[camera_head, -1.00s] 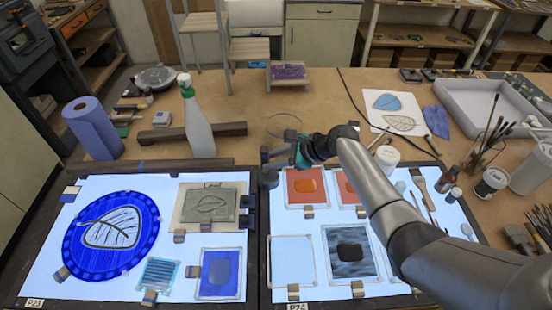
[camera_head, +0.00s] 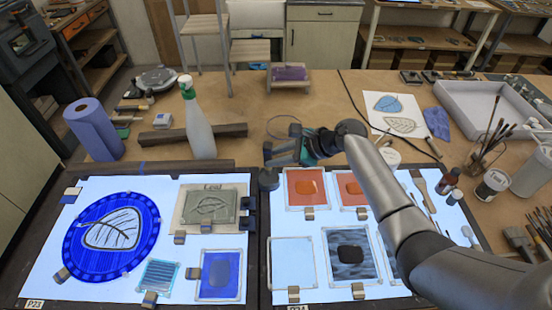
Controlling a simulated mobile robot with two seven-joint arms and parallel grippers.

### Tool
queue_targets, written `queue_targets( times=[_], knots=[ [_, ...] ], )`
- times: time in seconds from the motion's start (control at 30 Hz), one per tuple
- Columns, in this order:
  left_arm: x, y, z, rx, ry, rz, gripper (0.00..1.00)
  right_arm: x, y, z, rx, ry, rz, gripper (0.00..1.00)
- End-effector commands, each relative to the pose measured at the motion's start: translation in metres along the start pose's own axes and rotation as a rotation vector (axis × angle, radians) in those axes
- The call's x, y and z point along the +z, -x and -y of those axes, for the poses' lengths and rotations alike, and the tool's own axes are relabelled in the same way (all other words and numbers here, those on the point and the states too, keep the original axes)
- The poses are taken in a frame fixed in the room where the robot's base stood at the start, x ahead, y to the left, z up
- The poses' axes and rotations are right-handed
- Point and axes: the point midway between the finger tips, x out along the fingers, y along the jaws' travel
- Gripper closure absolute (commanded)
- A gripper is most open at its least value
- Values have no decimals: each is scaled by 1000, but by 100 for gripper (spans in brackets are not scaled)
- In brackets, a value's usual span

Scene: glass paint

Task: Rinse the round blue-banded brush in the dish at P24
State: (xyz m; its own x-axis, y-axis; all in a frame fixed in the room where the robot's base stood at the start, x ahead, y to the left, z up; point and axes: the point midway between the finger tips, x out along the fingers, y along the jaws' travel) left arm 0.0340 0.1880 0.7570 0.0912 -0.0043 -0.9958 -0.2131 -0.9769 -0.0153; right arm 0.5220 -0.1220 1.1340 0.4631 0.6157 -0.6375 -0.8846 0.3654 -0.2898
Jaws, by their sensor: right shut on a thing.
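My right gripper (camera_head: 272,155) is over the back edge of the P24 light panel (camera_head: 268,250), just in front of a clear round glass dish (camera_head: 284,120). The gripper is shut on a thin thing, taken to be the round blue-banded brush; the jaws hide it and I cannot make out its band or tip. Only the dish's rim shows clearly, partly behind the gripper. I cannot tell whether the brush touches the dish. My left gripper is not in view.
A spray bottle (camera_head: 197,125) and a dark bar (camera_head: 160,137) stand left of the gripper. A small dark round thing (camera_head: 268,180) is just below it. Orange glass tiles (camera_head: 306,187) lie on the panel. A jar of brushes (camera_head: 482,152) stands at right.

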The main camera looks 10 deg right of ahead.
Motion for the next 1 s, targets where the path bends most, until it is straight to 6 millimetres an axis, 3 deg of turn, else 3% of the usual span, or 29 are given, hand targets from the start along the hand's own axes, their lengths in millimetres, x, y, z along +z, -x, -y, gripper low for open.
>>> queue_targets(
  times=[0.27, 0.7, 1.0],
  knots=[
    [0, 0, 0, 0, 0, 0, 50, 7, 7, 2, -2, 2, 0, 100],
    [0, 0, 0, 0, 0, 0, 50, 35, 32, 13, -2, 2, 0, 100],
    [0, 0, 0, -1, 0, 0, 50, 37, 34, 14, -2, 0, 0, 100]
  ],
)
